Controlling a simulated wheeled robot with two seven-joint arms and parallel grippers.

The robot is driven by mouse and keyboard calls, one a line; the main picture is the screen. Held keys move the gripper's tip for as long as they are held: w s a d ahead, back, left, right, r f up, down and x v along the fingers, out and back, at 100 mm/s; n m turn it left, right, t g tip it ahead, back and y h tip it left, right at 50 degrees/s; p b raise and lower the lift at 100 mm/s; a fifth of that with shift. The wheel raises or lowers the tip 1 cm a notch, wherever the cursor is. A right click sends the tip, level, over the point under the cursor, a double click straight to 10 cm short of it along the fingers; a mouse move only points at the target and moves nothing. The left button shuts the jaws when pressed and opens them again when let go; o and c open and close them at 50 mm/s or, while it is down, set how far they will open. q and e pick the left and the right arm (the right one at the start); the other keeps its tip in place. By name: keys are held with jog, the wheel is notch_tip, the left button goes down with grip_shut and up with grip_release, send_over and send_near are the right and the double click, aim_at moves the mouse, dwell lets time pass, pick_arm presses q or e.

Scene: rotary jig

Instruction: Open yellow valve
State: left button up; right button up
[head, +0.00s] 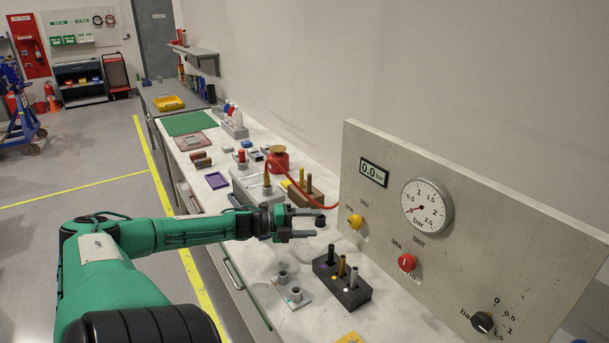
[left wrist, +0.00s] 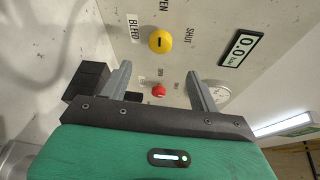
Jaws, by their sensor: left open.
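The yellow valve (head: 355,221) is a small round knob low on the left part of the grey upright panel (head: 465,215). In the left wrist view the yellow valve (left wrist: 161,40) has a short dark mark on its face, with OPEN, SHUT and BLEED labels around it. My left gripper (head: 314,223) is open, left of the yellow valve and apart from it. In the left wrist view its two spread fingers (left wrist: 158,76) point toward the panel, and the yellow valve lies beyond their tips. My right gripper is not in view.
A red valve (head: 407,263), a round gauge (head: 427,205), a display reading 0.0 bar (head: 373,172) and a black knob (head: 482,322) share the panel. A dark block with upright pins (head: 342,284) stands below my gripper. A red hose (head: 306,194) runs behind it.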

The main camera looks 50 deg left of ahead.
pick_arm(q)
jog(key=shift+s+a+r, duration=0.1)
jog(key=shift+s+a, duration=0.2)
jog(key=shift+s, duration=0.25)
dwell(0.4)
